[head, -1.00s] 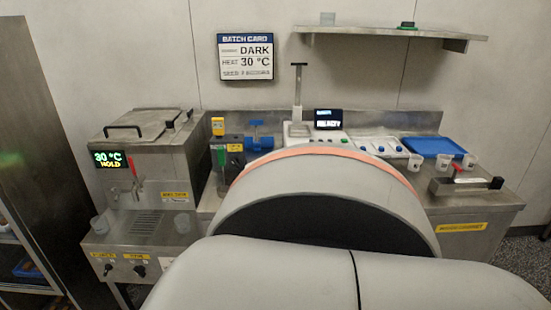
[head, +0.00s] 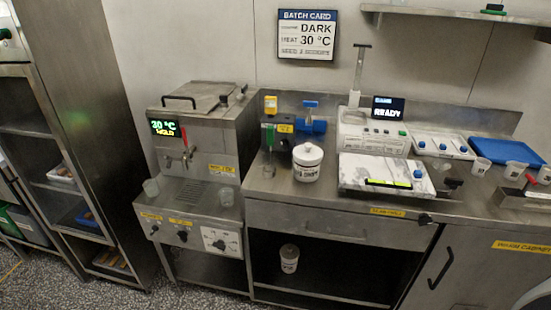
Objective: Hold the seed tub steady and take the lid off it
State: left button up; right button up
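A white tub (head: 306,172) with dark lettering stands upright on the steel counter, left of the marble-topped machine. Its white lid (head: 308,153) with a small knob is on. A second, similar lidded tub (head: 289,260) stands on the shelf below the counter. The lettering on both is too small to read surely, so I cannot tell by label which is the seed tub. Neither of my grippers is in view, and nothing touches either tub.
The tempering tank (head: 197,130) reads 30 °C HOLD at left, with clear beakers on its ledge. A blue clamp-like tool (head: 312,122) is behind the counter tub. A marble slab (head: 385,174) is close on its right. White cups and a blue tray (head: 506,150) are further right.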

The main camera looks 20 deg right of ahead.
aim_at(304, 172)
jog(key=z, duration=0.8)
